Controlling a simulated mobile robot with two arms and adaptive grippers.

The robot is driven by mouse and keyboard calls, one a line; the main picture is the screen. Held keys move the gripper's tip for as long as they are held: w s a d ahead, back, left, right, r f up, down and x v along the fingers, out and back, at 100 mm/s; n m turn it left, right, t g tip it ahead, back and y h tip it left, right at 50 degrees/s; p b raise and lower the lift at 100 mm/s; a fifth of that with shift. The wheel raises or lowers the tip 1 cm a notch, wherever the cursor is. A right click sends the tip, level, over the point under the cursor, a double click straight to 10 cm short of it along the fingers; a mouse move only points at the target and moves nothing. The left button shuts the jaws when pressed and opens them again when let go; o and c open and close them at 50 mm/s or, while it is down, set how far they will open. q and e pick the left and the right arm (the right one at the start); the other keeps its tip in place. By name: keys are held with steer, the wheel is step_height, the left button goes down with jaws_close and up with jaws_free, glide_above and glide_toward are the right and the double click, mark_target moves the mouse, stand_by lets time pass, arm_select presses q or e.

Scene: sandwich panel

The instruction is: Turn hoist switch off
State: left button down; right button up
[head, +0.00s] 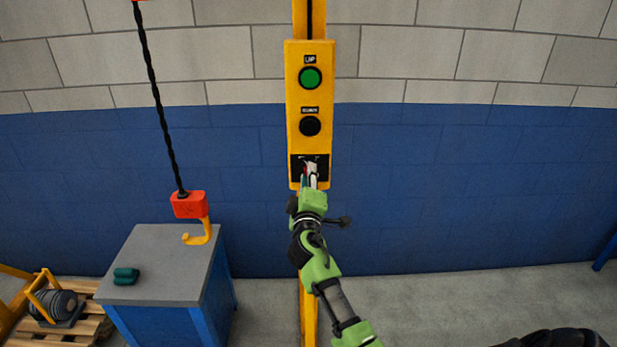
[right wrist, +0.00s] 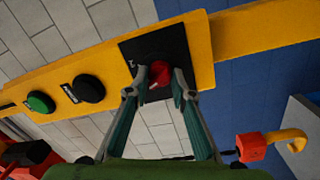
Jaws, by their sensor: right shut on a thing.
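The yellow switch panel (head: 310,147) hangs upright on a yellow post in the middle of the head view. At its lower end is a black plate (right wrist: 138,47) with a red rotary switch knob (right wrist: 160,72). My right gripper (head: 311,172) reaches the plate from below and mostly covers the knob in the head view. In the right wrist view its two fingertips (right wrist: 160,80) are on either side of the red knob, shut on it. The knob's exact setting is hard to read. My left gripper is not in view.
Above the knob are a green button (head: 310,78) and a black button (head: 310,126). To the left, a red hoist block (head: 189,205) with a yellow hook hangs on a black cable over a grey-topped blue cabinet (head: 165,285). The floor to the right is largely clear.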

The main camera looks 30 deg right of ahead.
steer(key=shift+d+n, duration=0.1)
steer(key=shift+n, duration=0.5)
steer(key=shift+r, duration=0.1)
steer(key=o, duration=1.1)
steer(key=shift+o, duration=0.2)
steer(key=shift+d, duration=0.1)
steer(key=shift+f, duration=0.2)
steer(key=v, duration=1.2)
steer(key=shift+f, duration=0.1)
